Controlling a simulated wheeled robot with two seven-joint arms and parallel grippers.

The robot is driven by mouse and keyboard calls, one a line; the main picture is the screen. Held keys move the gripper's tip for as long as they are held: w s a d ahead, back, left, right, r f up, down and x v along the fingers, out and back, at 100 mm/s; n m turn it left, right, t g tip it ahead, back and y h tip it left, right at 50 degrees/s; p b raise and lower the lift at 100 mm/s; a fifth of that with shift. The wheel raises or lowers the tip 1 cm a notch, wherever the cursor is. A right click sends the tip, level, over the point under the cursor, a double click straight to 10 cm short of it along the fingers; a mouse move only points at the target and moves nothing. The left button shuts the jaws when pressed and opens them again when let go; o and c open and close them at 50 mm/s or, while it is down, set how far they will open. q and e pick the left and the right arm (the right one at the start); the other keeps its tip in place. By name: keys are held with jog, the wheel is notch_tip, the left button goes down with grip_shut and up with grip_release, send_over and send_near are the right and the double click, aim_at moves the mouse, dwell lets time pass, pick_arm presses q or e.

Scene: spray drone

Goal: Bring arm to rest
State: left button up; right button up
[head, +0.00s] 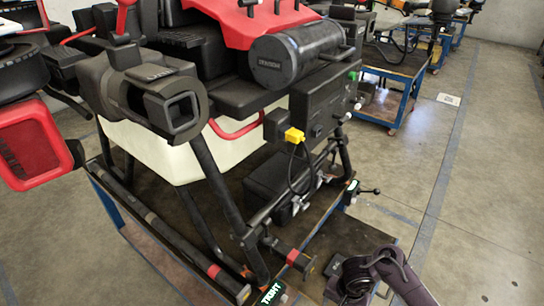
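The spray drone stands on a low blue-framed cart (390,243) and fills the left and middle of the head view. It has a pale tank (165,150), a red top cover (245,22), a black cylinder (290,55) and a yellow plug (294,135) on its side. A dark, bent arm part, which looks like mine, shows at the bottom right, over the cart's near right corner. I see no gripper fingers on it. No left gripper shows. I cannot see either gripper holding anything.
The drone's black legs and skid bars reach down to the cart's deck. A red-framed drone part (32,146) juts out at the left edge. Other blue carts (392,98) with equipment stand behind. The concrete floor (485,190) at the right is clear.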

jog(key=s+a+f+n+y, duration=0.2)
jog(key=s+f, duration=0.5)
jog(key=f, duration=0.2)
jog(key=s+a+f+n+y, duration=0.1)
jog(key=s+f, duration=0.5)
jog(key=f, duration=0.4)
pick_arm(q)
jog(key=shift+s, duration=0.55)
pick_arm(e)
jog(key=s+d+f+n+h, duration=0.1)
jog(key=s+d+f+n, duration=0.1)
jog(key=s, duration=0.5)
jog(key=s+d+f+n+h, duration=0.1)
jog(key=s+d+f+n, duration=0.1)
jog(key=s+f, duration=0.3)
jog(key=s+d+f+n+h, duration=0.1)
jog(key=s+d+f, duration=0.2)
jog(key=s, duration=0.6)
jog(key=shift+f+n+t, duration=0.15)
jog(key=shift+n+t, duration=0.25)
pick_arm(q)
jog(key=shift+c, duration=0.3)
pick_arm(e)
jog(key=shift+s+d+h, duration=0.15)
jog(key=shift+s+h, duration=0.15)
jog(key=shift+s, duration=0.05)
jog(key=shift+c, duration=0.4)
